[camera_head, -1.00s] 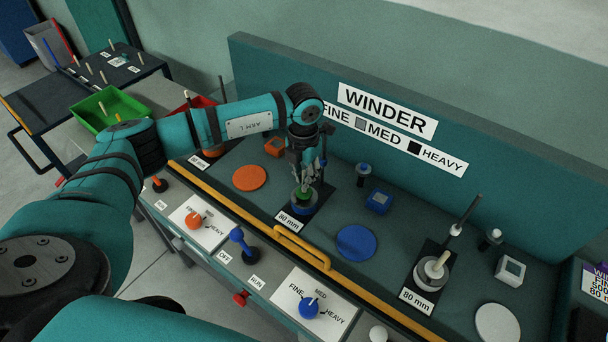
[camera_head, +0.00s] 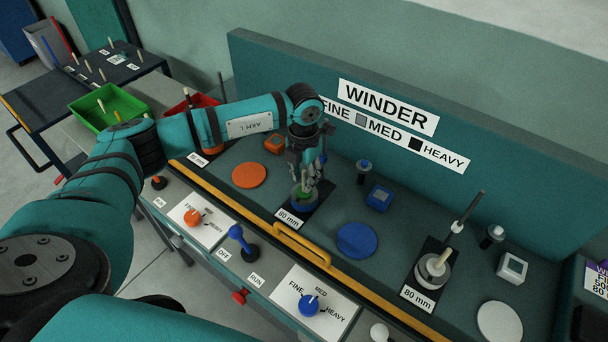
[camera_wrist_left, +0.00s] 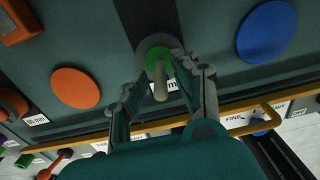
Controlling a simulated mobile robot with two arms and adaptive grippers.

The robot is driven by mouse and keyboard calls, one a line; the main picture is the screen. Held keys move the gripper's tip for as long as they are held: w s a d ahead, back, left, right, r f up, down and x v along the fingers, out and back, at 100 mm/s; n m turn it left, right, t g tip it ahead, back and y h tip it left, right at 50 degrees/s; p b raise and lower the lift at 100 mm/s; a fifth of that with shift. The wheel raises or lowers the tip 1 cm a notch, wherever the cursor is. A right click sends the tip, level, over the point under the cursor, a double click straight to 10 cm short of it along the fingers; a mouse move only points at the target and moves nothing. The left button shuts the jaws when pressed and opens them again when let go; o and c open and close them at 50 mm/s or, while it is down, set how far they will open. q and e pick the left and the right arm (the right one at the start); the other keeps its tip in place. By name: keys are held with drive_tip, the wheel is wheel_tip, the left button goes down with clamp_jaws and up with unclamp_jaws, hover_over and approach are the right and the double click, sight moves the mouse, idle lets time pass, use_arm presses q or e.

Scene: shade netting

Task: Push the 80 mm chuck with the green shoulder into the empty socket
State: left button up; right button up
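The chuck with the green shoulder (camera_head: 303,192) stands within the blue-rimmed socket (camera_head: 303,206) by the "80 mm" label, left of the blue disc. In the left wrist view its green shoulder (camera_wrist_left: 157,57) shows around a pale upright peg (camera_wrist_left: 160,85). I cannot tell how deep it sits. My left gripper (camera_head: 309,179) is directly above and around the peg. In the left wrist view its fingers (camera_wrist_left: 163,88) are apart on either side of the peg, with gaps, so it is open. My right gripper is out of view.
A second "80 mm" station (camera_head: 430,277) with a pale peg stands at the right. Orange (camera_head: 249,175), blue (camera_head: 357,241) and white (camera_head: 498,322) discs lie on the panel. A yellow rail (camera_head: 301,248) runs along the front, with knobs and levers below. The WINDER backboard (camera_head: 255,70) rises behind.

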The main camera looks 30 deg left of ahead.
use_arm(q)
drive_tip(key=shift+o, duration=0.5)
drive_tip(key=shift+r, duration=0.15)
drive_tip(key=shift+r, duration=0.3)
wheel_tip(320, 180, up, 11)
drive_tip(key=shift+r, duration=0.1)
